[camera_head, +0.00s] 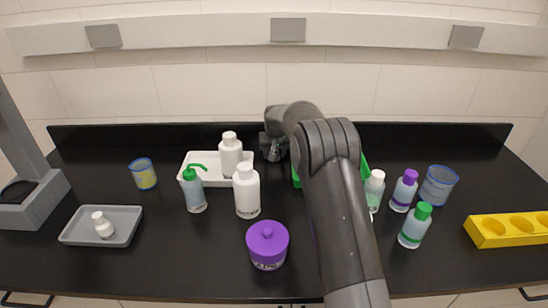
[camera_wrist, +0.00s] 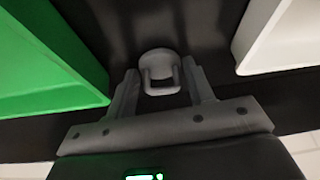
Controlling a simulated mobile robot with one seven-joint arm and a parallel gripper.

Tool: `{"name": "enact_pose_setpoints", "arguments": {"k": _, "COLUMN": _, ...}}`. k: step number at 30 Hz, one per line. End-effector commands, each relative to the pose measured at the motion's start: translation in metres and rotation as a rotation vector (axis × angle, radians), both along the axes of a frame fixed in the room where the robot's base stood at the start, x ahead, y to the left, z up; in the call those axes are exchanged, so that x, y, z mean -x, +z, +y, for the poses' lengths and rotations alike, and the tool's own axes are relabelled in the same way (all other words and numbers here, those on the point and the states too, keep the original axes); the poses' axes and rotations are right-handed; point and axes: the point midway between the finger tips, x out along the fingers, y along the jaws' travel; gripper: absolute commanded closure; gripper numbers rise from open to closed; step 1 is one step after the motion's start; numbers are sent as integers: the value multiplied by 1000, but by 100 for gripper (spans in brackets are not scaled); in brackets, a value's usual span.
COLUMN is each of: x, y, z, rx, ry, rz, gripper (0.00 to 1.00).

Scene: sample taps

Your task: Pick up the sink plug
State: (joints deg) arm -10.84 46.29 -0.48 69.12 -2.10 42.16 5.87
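The sink plug (camera_wrist: 158,62) is a small pale grey round piece with a loop-like handle on the dark worktop, in the upper middle of the wrist view. My gripper (camera_wrist: 161,77) is open, with one finger on each side of the plug's handle. The fingertips reach about level with the plug, and a narrow gap seems to show beside it. In the head view my gripper (camera_head: 274,148) points down at the back of the worktop, between the white tray and the green container; the plug is hard to make out there.
A green container (camera_wrist: 45,60) and a white tray (camera_wrist: 285,38) flank my gripper closely. In the head view, white bottles (camera_head: 247,190), a green-capped wash bottle (camera_head: 194,190) and a purple-lidded jar (camera_head: 267,246) stand left of my arm. Several small bottles stand right.

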Motion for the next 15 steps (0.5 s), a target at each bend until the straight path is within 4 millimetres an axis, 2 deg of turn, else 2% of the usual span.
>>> {"name": "enact_pose_setpoints", "arguments": {"k": 2, "x": 0, "y": 0, "z": 0, "rx": 0, "ry": 0, "rz": 0, "gripper": 59}}
{"name": "enact_pose_setpoints", "arguments": {"k": 10, "x": 0, "y": 0, "z": 0, "rx": 0, "ry": 0, "rz": 0, "gripper": 81}}
{"name": "enact_pose_setpoints", "arguments": {"k": 15, "x": 0, "y": 0, "z": 0, "rx": 0, "ry": 0, "rz": 0, "gripper": 81}}
